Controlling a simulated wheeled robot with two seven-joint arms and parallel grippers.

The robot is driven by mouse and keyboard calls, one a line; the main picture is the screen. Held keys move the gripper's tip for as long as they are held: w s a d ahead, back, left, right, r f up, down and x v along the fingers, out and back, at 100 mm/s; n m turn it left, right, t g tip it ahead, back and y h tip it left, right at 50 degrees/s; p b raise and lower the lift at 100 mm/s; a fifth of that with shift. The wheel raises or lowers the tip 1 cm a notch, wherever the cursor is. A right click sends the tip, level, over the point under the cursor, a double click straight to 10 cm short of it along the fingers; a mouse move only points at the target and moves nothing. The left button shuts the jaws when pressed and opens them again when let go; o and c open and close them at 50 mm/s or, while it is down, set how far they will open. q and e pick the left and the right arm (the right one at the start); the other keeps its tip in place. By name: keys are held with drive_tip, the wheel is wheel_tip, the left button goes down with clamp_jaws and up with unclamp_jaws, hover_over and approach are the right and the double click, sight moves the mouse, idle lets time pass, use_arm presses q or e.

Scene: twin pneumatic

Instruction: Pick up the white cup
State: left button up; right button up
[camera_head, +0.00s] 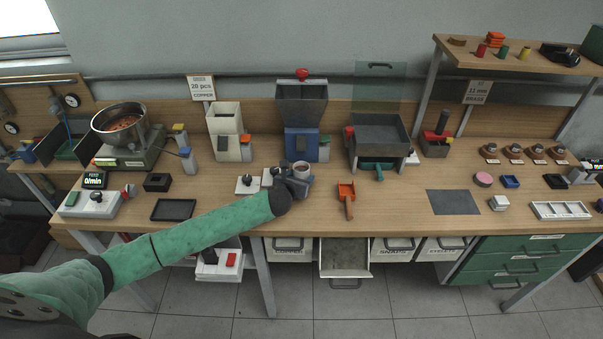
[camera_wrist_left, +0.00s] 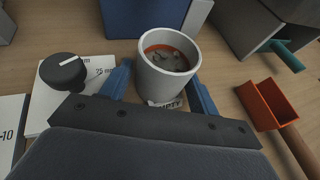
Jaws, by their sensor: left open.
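The white cup (camera_head: 302,168) stands upright on the bench in front of the blue machine with the grey hopper. In the left wrist view the cup (camera_wrist_left: 168,66) holds small grey bits over a reddish inside. My left gripper (camera_head: 293,181) reaches it from the front. Its two blue fingers (camera_wrist_left: 160,88) are open, one on each side of the cup, with the cup between them. The lower part of the cup is partly hidden in the head view. My right gripper is not in view.
A white box with a black knob (camera_wrist_left: 66,72) sits left of the gripper. An orange scoop (camera_head: 346,198) lies to the right. The blue machine (camera_head: 301,143) stands close behind the cup. A drawer (camera_head: 345,258) is open below the bench edge. Bare wood lies right of the scoop.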

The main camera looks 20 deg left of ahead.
use_arm(q)
drive_tip(key=shift+w+f, duration=0.3)
drive_tip(key=shift+w, duration=0.2)
drive_tip(key=shift+s, duration=0.1)
drive_tip(key=c, duration=0.8)
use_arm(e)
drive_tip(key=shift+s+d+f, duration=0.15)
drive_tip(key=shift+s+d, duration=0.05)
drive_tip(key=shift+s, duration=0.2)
use_arm(q)
drive_tip(key=shift+r, duration=0.1)
